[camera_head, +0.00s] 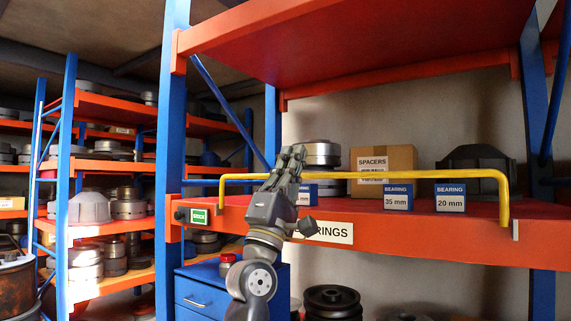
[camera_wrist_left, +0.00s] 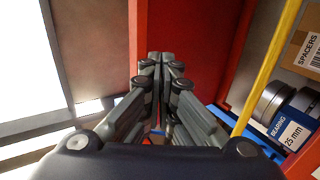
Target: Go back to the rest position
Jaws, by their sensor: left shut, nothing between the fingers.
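My left gripper (camera_head: 292,155) is raised in front of the orange shelf, with its fingers pointing up. It is shut and holds nothing. It also shows in the left wrist view (camera_wrist_left: 161,60), with its fingers together. In the head view it overlaps the yellow rail (camera_head: 420,174) and hides part of it; I cannot tell whether they touch. In the left wrist view the rail (camera_wrist_left: 266,70) runs to the right of the fingers, apart from them. My right gripper is in neither view.
An upper orange shelf (camera_head: 370,40) overhangs. A blue drawer cabinet (camera_head: 200,296) stands below.

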